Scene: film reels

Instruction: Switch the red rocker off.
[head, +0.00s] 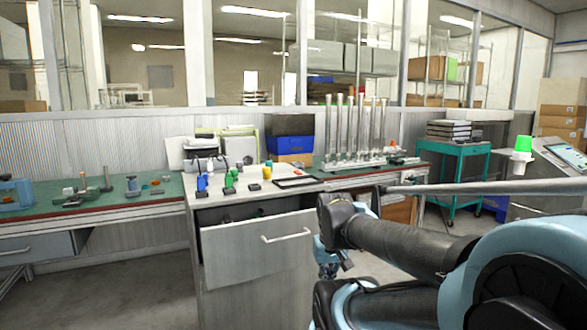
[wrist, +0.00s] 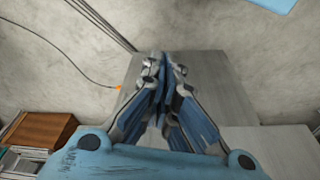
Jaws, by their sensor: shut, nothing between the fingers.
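I cannot make out a red rocker in either view. In the wrist view my gripper (wrist: 161,72) is shut and empty, its fingers brought together above a flat grey surface (wrist: 205,68). A small orange spot (wrist: 119,88) shows at the left edge of that surface, by the end of a dark cable; it is too small to identify. In the head view my dark and blue arm fills the lower right. Part of its far end (head: 331,262) shows low beside the white cabinet; the fingertips cannot be made out there.
A white cabinet (head: 247,290) has its drawer (head: 258,250) pulled partly open, with small coloured items on top. Green-topped benches (head: 140,190) stand to its left and right. A teal cart (head: 455,162) and a green lamp (head: 523,145) are at right. Bare floor (head: 115,290) lies front left.

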